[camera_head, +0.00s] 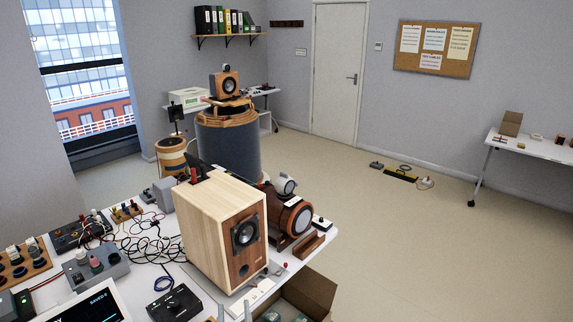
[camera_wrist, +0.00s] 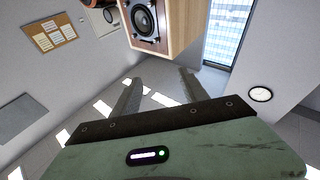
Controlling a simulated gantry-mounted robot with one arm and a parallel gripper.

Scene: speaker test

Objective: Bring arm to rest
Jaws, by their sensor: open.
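My gripper (camera_wrist: 160,90) shows in the wrist view with its two grey fingers apart and nothing between them. Two grey tips at the bottom edge of the head view look like the same gripper (camera_head: 235,312), in front of the wooden speaker and low in the picture. The light-wood speaker (camera_head: 200,220) stands upright on the bench, its dark-brown front facing right. In the wrist view the speaker (camera_wrist: 178,22) appears at the top, beyond the fingertips and apart from them. Most of my arm is hidden in the head view.
The bench holds tangled cables (camera_head: 145,245), a black control box (camera_head: 175,303), a screen (camera_head: 90,308) and a brown round-fronted speaker (camera_head: 294,218). An open cardboard box (camera_head: 310,292) is at the bench's front right. Open floor (camera_head: 400,245) lies right of the bench.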

